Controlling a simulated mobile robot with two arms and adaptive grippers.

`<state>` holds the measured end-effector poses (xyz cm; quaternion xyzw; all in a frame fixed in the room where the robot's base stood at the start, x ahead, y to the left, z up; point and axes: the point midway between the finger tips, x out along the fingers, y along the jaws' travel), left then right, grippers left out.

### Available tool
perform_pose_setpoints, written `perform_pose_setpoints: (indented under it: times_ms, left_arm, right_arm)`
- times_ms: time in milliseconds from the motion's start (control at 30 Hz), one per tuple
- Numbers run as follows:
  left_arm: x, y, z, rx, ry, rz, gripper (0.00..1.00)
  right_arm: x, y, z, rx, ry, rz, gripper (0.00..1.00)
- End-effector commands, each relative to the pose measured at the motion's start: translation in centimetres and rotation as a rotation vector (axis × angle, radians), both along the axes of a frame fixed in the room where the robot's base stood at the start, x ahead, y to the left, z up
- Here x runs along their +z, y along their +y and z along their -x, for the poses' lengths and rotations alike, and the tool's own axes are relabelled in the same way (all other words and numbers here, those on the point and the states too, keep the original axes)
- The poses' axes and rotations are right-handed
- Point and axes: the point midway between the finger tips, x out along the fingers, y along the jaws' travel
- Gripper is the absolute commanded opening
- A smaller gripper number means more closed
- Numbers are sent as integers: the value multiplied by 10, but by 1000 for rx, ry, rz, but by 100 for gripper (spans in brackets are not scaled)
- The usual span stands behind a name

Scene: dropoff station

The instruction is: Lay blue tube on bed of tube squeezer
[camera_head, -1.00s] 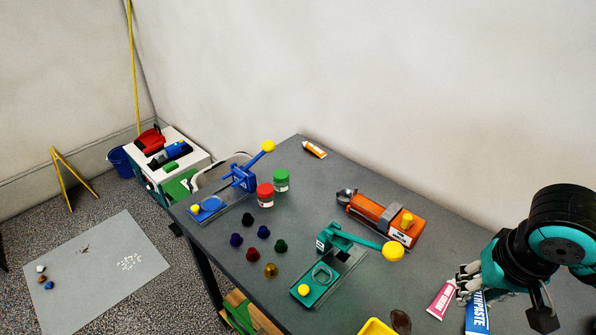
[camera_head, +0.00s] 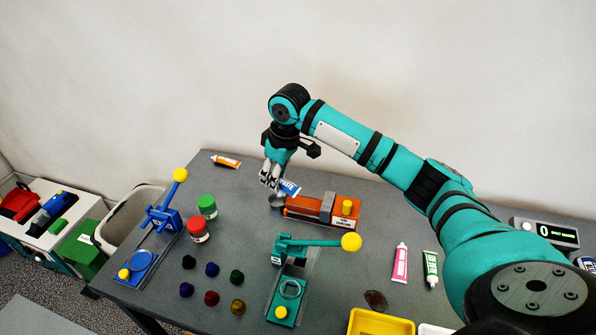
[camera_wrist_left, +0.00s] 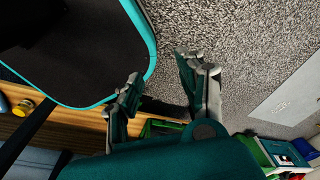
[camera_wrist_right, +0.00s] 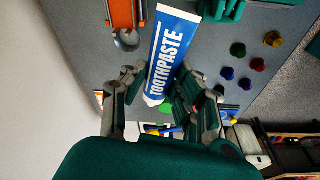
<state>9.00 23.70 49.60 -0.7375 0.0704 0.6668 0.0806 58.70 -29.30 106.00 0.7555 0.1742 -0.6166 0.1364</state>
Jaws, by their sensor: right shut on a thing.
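The blue toothpaste tube (camera_head: 290,187) is in my right gripper (camera_head: 270,178), above the table at the left end of the orange squeezer. In the right wrist view the tube (camera_wrist_right: 172,50) runs lengthwise out from between the fingers, its lettering facing the camera. My right gripper (camera_wrist_right: 165,88) is shut on its near end. The orange tube squeezer (camera_head: 298,204), with a grey block, a yellow knob and a metal cup at its left end, lies on the table; the tube partly overlaps it in the head view. My left gripper (camera_wrist_left: 160,88) is open and empty, over the floor.
A teal lever press (camera_head: 292,262) stands in front of the squeezer, a blue one (camera_head: 160,222) at left. Red (camera_head: 199,231) and green (camera_head: 207,207) jars and several small caps lie between. Pink (camera_head: 400,262) and green (camera_head: 430,268) tubes lie at right. An orange tube (camera_head: 226,161) lies behind.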

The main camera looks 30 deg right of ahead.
Motion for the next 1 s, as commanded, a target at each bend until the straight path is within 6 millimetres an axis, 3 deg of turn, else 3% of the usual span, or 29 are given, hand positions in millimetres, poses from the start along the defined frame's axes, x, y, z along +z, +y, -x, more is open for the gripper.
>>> perform_pose_setpoints:
  times_ms: [33,133,300,567,1000]
  left_arm:
    - [5,-8,14,-1,21,9,40]
    - [9,-16,31,-4,45,17,40]
    - [12,-11,26,-5,38,11,40]
    - [7,1,-10,0,-18,0,40]
    - [-36,-2,10,1,14,2,40]
  right_arm:
    - [-11,-18,-9,35,9,-3,13]
    - [-34,-49,-20,122,8,-5,13]
    - [-59,-79,-25,215,3,-4,13]
    - [-72,-86,-25,241,0,-1,13]
    - [-108,-86,-25,240,1,0,13]
